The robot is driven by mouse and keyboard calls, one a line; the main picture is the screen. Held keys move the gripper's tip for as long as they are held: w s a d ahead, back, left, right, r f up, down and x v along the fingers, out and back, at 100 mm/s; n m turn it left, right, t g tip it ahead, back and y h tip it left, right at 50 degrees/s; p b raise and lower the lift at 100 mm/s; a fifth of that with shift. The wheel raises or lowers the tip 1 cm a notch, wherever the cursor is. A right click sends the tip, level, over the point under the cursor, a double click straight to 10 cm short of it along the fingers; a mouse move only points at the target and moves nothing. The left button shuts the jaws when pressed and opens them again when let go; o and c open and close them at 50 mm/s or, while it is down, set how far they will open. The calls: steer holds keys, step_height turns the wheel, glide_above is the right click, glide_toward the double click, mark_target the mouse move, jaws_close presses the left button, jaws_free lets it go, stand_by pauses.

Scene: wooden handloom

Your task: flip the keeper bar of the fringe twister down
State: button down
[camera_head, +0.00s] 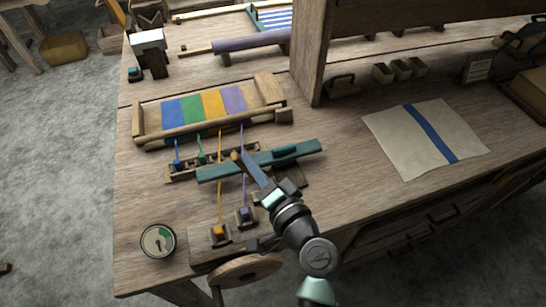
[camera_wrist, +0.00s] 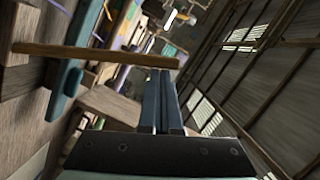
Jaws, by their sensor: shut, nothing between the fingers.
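The fringe twister (camera_head: 196,262) is at the front left of the bench, with colored threads running to small clips (camera_head: 219,234). A long teal bar (camera_head: 215,173), which looks like the keeper bar, lies across the threads, its right end higher in the head view. My gripper (camera_head: 239,158) comes from the lower right, its shut, empty fingers over the middle of this bar. In the wrist view my shut fingertips (camera_wrist: 160,72) are close to a thin brown wooden bar (camera_wrist: 90,53); contact is unclear. A teal piece (camera_wrist: 63,88) shows to their left. My fingers hide part of the bar.
Behind the twister is a wooden frame (camera_head: 139,121) holding striped cloth (camera_head: 206,104). A thick upright post (camera_head: 309,52) stands behind right. A folded cloth (camera_head: 400,135) lies to the right.

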steer(key=s+a+f+n+h+b, duration=0.1)
steer(key=a+f+n+b, duration=0.1)
steer(key=a+f, duration=0.1)
steer(key=s+a+f+n+b, duration=0.1)
steer(key=a+f+n+b, duration=0.1)
steer(key=a+f+n, duration=0.1)
steer(key=s+a+f+n+h+b, duration=0.1)
steer(key=a+f+n+b, duration=0.1)
steer(key=a+f, duration=0.2)
steer(key=shift+s+a+f+n+h, duration=0.25)
steer(key=shift+a+n+h, duration=0.05)
steer(key=shift+a, duration=0.2)
steer(key=shift+s+a+f+b, duration=0.1)
steer(key=shift+a+f+b, duration=0.1)
steer(key=shift+f+b, duration=0.25)
steer(key=shift+a+f+b, duration=0.15)
steer(key=shift+f+b, duration=0.1)
steer(key=shift+f, duration=0.35)
steer(key=shift+r, duration=0.1)
steer(key=s+r, duration=0.2)
steer(key=s+d+r+p, duration=0.1)
steer(key=s, duration=0.2)
steer(key=s+d+r+p, duration=0.1)
steer(key=s+r, duration=0.1)
steer(key=s, duration=0.1)
steer(key=shift+d+r, duration=0.25)
steer(key=shift+r, duration=0.1)
steer(key=shift+s+d+r, duration=0.25)
steer(key=shift+s, duration=0.4)
